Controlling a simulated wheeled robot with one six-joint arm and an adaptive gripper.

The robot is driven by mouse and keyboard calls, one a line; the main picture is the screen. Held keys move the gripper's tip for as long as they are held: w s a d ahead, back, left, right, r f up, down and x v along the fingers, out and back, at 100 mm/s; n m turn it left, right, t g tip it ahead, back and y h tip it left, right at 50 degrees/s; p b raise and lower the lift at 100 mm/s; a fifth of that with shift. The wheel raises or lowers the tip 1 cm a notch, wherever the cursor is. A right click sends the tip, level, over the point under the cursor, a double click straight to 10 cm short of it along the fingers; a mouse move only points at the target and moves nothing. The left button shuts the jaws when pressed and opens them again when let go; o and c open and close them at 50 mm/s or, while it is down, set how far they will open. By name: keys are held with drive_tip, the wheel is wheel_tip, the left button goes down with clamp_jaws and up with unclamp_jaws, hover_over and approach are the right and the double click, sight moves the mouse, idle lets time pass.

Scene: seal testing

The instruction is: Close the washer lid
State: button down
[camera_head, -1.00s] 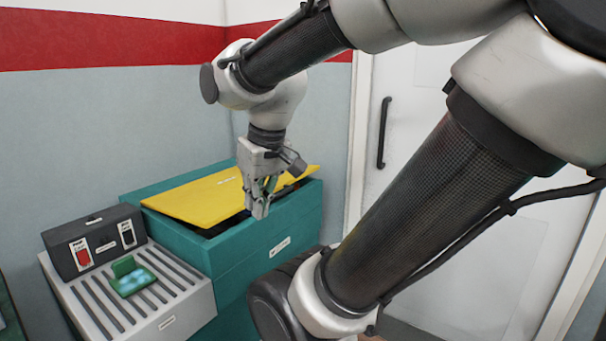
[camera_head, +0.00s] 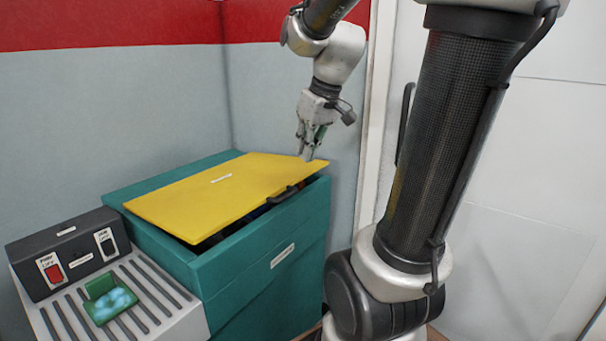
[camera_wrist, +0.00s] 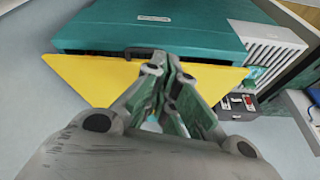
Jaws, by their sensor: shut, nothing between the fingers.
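The washer is a teal box (camera_head: 262,263) with a yellow lid (camera_head: 195,205) on top. The lid is tilted slightly open, with a dark gap along its front edge. A black handle (camera_head: 282,194) is on the lid's front edge. My gripper (camera_head: 309,157) is shut and empty at the lid's right end; whether it touches the lid I cannot tell. In the wrist view, my gripper (camera_wrist: 174,72) points toward the teal box (camera_wrist: 170,32), and the yellow lid (camera_wrist: 75,75) spreads on both sides behind the fingers.
To the left stands a grey slatted drainboard (camera_head: 160,290) with a green piece (camera_head: 108,300) on it. Behind it is a dark switch box (camera_head: 70,255) with a red switch. A white door (camera_head: 510,190) stands at the right, beside the wall.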

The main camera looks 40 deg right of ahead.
drive_tip(key=w+d+n+t, duration=0.15)
drive_tip(key=w+d, duration=0.25)
drive_tip(key=w, duration=0.4)
drive_tip(key=n, duration=0.1)
hover_over(284, 187)
drive_tip(key=s, duration=0.2)
wheel_tip(284, 187, down, 8)
drive_tip(key=f, duration=0.2)
drive_tip(key=d+f, duration=0.1)
drive_tip(key=shift+s+f+g+y, duration=0.15)
drive_tip(key=shift+f+g+y, duration=0.1)
drive_tip(key=shift+f+y, duration=0.1)
drive_tip(key=shift+s+f, duration=0.15)
drive_tip(key=shift+f, duration=0.3)
drive_tip(key=f, duration=0.4)
drive_tip(key=s+f, duration=0.1)
drive_tip(key=f, duration=0.1)
drive_tip(key=shift+d+f, duration=0.2)
drive_tip(key=shift+s+f, duration=0.1)
drive_tip(key=shift+f, duration=0.05)
